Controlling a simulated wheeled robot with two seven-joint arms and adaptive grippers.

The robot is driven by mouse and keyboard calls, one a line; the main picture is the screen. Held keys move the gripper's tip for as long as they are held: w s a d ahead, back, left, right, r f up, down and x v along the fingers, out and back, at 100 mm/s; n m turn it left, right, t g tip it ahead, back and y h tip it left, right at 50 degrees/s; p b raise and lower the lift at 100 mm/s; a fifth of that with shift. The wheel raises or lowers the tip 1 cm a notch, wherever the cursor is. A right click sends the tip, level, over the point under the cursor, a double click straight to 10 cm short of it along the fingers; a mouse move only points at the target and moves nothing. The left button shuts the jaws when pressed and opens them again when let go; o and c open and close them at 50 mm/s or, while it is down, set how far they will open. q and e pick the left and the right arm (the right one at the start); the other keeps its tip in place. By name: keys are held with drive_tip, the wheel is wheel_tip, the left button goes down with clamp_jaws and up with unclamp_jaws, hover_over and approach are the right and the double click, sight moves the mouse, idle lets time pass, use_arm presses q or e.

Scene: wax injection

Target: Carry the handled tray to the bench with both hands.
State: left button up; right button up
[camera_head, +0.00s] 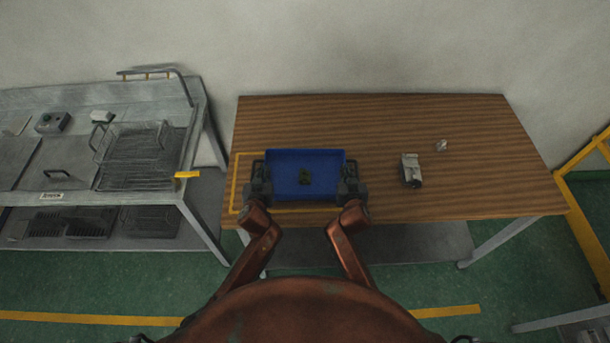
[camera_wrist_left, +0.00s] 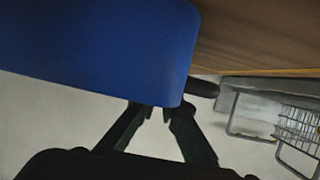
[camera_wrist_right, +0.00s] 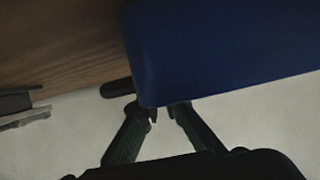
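The handled tray (camera_head: 280,160) is blue and shows over the wooden bench (camera_head: 400,120), near its left front part. In the left wrist view the fingers close in at the tray's end by a black handle (camera_wrist_left: 204,88). The right wrist view shows the same with the other handle (camera_wrist_right: 115,88). The grip points are partly hidden. I cannot tell whether the tray touches the bench.
A yellow outline (camera_head: 235,180) on the bench extends left of the tray. A grey metal box (camera_head: 411,170) and a small light piece (camera_head: 441,145) stand to the right. A metal table (camera_head: 85,170) with a wire basket (camera_head: 135,145) is at the left. A yellow rail (camera_head: 580,210) is at the right.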

use_arm(q)
drive_tip(key=shift+r, duration=0.1)
clamp_jaws()
use_arm(e)
drive_tip(key=shift+r, duration=0.1)
clamp_jaws()
